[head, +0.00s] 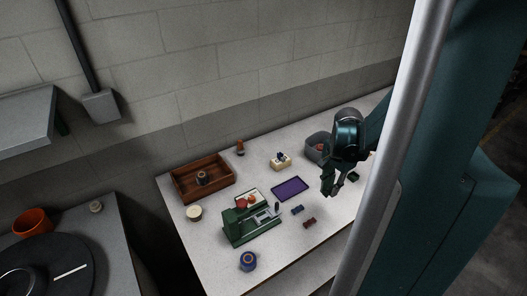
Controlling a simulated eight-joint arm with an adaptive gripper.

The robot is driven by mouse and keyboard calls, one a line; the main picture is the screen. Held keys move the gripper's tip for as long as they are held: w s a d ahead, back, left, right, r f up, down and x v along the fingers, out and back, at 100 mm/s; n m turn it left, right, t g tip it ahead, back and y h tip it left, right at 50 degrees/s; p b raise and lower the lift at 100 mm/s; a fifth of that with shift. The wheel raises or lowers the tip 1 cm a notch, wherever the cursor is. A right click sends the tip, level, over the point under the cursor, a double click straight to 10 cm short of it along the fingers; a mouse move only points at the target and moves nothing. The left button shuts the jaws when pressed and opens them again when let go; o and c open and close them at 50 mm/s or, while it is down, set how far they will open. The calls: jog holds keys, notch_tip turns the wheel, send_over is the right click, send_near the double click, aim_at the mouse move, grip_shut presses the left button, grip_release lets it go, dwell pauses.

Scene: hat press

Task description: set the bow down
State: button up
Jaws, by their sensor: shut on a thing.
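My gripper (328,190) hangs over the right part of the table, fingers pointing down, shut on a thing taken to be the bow. The held bow is too small and dark to make out between the fingers. Small bow-like pieces lie on the table to the left of my gripper: a dark blue one (297,209) and a dark red one (310,223). A dark green piece (352,177) shows just right of the fingers; I cannot tell whether it touches them.
The pale table (225,272) holds a green press (250,225), a purple mat (290,188), a wooden tray (180,192), a cream block (280,164), a grey bin (316,146) and a blue roll (248,261). Bare tabletop lies around the small pieces.

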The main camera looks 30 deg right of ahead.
jog(key=w+d+r, duration=0.1)
jog(key=w+d, duration=0.2)
jog(key=w, duration=0.9)
jog(key=p, duration=0.2)
send_over(257, 147)
jog(key=f, duration=0.1)
jog(key=shift+s, duration=0.15)
jog(key=shift+f, duration=0.1)
jog(key=shift+f, duration=3.05)
jog(key=shift+f, duration=1.9)
jog(key=shift+f, duration=0.15)
